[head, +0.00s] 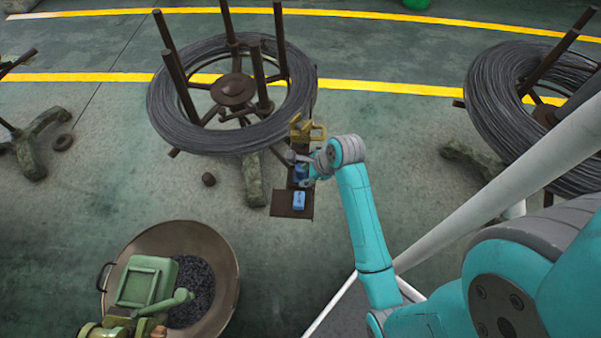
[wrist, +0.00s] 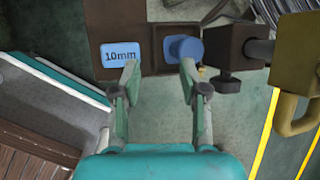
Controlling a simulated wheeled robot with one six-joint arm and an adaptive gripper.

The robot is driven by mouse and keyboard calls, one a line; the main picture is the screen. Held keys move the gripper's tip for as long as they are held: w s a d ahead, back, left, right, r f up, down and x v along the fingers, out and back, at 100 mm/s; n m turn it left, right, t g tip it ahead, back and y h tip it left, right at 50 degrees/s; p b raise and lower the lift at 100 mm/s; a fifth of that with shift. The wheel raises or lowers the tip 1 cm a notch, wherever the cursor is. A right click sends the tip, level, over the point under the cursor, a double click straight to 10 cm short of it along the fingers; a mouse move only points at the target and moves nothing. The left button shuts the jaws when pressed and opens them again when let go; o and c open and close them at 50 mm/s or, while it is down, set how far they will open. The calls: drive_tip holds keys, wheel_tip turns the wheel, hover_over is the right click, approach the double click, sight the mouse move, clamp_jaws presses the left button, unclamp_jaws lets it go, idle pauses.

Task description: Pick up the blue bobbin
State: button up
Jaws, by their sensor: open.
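The blue bobbin (wrist: 185,46) sits on a dark brown stand (wrist: 165,32) in the wrist view, right of centre. It also shows in the head view (head: 301,172), partly hidden by my gripper. My gripper (wrist: 159,66) is open and empty. Its right fingertip overlaps the near edge of the bobbin in the wrist view, and its left fingertip overlaps the edge of a blue 10mm sign. I cannot tell whether the right finger touches the bobbin. In the head view my gripper (head: 309,166) is at the bobbin, on its right side.
The blue 10mm sign (head: 299,200) lies at the stand's near end. A yellow clamp-like part (head: 306,130) and a dark vice-like block (wrist: 238,48) are beyond the bobbin. A large wire coil (head: 170,110) stands behind. A wide pan (head: 225,250) is at the lower left.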

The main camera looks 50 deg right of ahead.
sight(300, 173)
drive_tip(key=w+d+r+m+g, duration=0.1)
drive_tip(key=d+r+m, duration=0.2)
drive_tip(key=d+r, duration=0.15)
drive_tip(key=shift+y, duration=0.4)
drive_tip(key=shift+x, duration=5.75)
drive_tip(key=shift+d, duration=0.2)
clamp_jaws()
drive_tip(key=shift+r, duration=0.1)
